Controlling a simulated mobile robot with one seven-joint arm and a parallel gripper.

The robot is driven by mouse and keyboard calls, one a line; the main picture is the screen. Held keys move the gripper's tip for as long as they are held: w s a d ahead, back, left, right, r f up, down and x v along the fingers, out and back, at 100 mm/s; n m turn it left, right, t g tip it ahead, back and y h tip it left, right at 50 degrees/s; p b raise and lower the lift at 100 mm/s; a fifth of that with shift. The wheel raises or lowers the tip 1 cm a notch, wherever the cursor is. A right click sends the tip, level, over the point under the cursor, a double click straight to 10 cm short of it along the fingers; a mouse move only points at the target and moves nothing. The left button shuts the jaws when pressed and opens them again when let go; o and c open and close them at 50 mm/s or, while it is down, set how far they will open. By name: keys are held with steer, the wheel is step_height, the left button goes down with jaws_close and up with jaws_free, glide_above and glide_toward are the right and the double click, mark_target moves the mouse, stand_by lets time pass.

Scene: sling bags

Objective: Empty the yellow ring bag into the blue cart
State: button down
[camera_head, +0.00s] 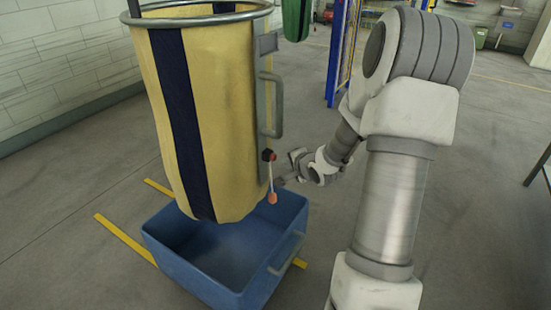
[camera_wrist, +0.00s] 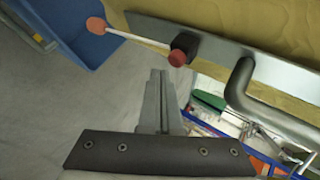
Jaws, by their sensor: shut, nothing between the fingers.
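The yellow ring bag (camera_head: 222,100) with dark blue stripes hangs from a metal ring above the blue cart (camera_head: 195,283). The visible part of the cart's inside is empty; the bag hides the rest. On the bag's right side is a metal plate with a handle (camera_head: 277,105) and a lever with a red knob (camera_head: 268,155) and an orange tip (camera_head: 272,198) pointing down. My gripper (camera_head: 280,181) is shut and empty, just right of the lever. In the wrist view my gripper (camera_wrist: 158,74) is below the red knob (camera_wrist: 177,58), apparently apart from it.
A green bag (camera_head: 296,18) hangs behind, beside a blue frame (camera_head: 340,50). Yellow floor lines (camera_head: 125,240) run by the cart. A pale block wall (camera_head: 60,60) stands at left. The floor at right is mostly open.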

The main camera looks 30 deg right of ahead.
steer(key=shift+w+a, duration=0.2)
steer(key=shift+w, duration=0.1)
steer(key=shift+w+a, duration=0.35)
steer(key=shift+w, duration=0.2)
stand_by(0.7)
stand_by(0.4)
steer(key=shift+s+d+p, duration=0.5)
steer(key=shift+s+p, duration=0.25)
steer(key=shift+s, duration=0.15)
steer(key=shift+s+d, duration=0.1)
steer(key=s+d+p, duration=0.1)
steer(key=s, duration=0.1)
steer(key=s+d+p, duration=0.1)
steer(key=s+p, duration=0.1)
steer(key=shift+d, duration=0.2)
